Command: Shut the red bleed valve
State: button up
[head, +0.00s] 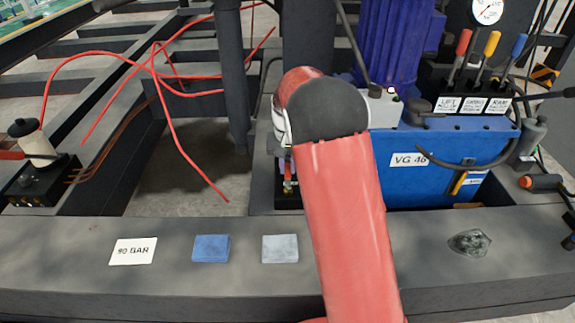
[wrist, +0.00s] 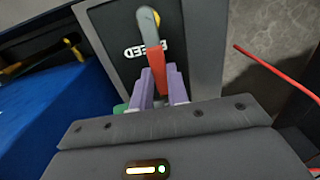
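The bleed valve's lever (wrist: 154,62) shows in the wrist view. It has a grey arm, a red grip and a yellow pivot cap at the top, on a dark plate (wrist: 190,35) lettered BLEED, which reads upside down here. The two purple fingers of my gripper (wrist: 161,88) stand on either side of the red grip's lower end, with very little room between. I cannot tell whether they press on it.
A blue tank (head: 400,175) labelled VG 46 stands right of the arm, with several coloured levers (head: 478,50) behind. A red hose (head: 165,100) loops at left. The front beam (head: 190,285) bears a 90 BAR card (head: 133,251), blue and grey blocks and a dark lump (head: 469,242).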

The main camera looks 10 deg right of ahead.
grip_shut()
